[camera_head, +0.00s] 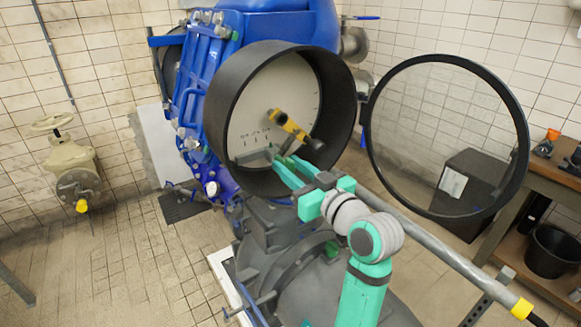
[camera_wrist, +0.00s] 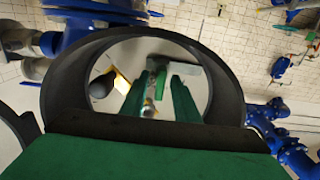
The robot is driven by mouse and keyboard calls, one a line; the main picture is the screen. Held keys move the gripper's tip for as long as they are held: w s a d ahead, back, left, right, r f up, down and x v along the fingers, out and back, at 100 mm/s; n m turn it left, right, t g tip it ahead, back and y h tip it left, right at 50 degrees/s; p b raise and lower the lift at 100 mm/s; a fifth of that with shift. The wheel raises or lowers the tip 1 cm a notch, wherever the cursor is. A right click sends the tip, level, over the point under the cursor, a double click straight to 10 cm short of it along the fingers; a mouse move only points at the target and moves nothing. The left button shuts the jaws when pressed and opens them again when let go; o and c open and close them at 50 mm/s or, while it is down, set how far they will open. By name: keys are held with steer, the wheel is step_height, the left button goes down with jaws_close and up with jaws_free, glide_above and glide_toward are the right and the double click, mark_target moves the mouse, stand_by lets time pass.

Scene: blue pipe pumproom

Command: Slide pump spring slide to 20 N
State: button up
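The round dial housing (camera_head: 338,95) is a deep black drum with a white face (camera_head: 252,105), mounted on the blue machine. A short scale with dark marks is printed low on the face; its numbers are too small to read. A grey slide piece (camera_head: 250,158) sits just under the scale; a grey bar also shows in the wrist view (camera_wrist: 187,68). My gripper (camera_head: 282,162) reaches into the drum beside the slide. In the wrist view its green fingers (camera_wrist: 158,92) stand apart, with a small grey-green part between their tips. Contact with it is unclear.
A yellow lever with a black knob (camera_head: 291,126) crosses the face just above my fingers. The drum's rim surrounds my gripper. A glass cover (camera_head: 518,130) stands swung open at right. A grey pipe (camera_head: 440,250) runs beside my arm.

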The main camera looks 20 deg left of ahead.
jaws_close()
steer(key=shift+s+a, duration=1)
steer(key=shift+s, duration=0.2)
jaws_free()
steer(key=shift+d, duration=0.1)
steer(key=v, duration=1)
steer(key=shift+s+d, duration=0.2)
steer(key=shift+d, duration=0.05)
